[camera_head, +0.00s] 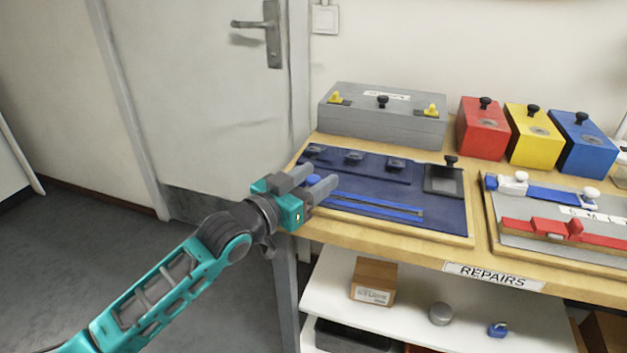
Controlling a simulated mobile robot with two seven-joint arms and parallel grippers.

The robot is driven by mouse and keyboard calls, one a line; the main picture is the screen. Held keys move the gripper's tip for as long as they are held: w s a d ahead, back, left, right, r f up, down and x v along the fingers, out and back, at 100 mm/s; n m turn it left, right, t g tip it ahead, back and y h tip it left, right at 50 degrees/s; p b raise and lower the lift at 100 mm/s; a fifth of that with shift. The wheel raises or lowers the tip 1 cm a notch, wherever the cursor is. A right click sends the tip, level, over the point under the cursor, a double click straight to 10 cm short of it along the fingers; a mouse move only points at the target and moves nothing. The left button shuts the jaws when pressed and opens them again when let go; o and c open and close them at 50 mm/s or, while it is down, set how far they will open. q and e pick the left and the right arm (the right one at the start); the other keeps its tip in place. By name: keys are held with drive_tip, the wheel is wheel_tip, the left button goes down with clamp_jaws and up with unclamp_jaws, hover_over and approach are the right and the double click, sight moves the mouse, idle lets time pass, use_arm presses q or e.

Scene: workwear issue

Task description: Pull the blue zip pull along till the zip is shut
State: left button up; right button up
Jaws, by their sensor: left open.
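The zip (375,206) shows as two bright blue strips with a darker line between them, on a navy panel (445,218) on the bench. A blue piece, apparently the zip pull (313,181), shows between the fingers of my left gripper (317,178), near the panel's left edge. My left gripper is open, with one finger on either side of that blue piece. I cannot tell whether the fingers touch it. The gripper hides the left end of the zip. My right gripper is not in view.
The panel also carries dark fasteners (354,158) and a dark pocket flap with a knob (443,180). A grey box (382,120) stands behind. Red (482,133), yellow (532,140) and blue (583,145) boxes stand back right. A strap board (520,243) lies to the right.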

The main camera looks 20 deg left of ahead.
use_arm(q)
clamp_jaws()
idle(0.5)
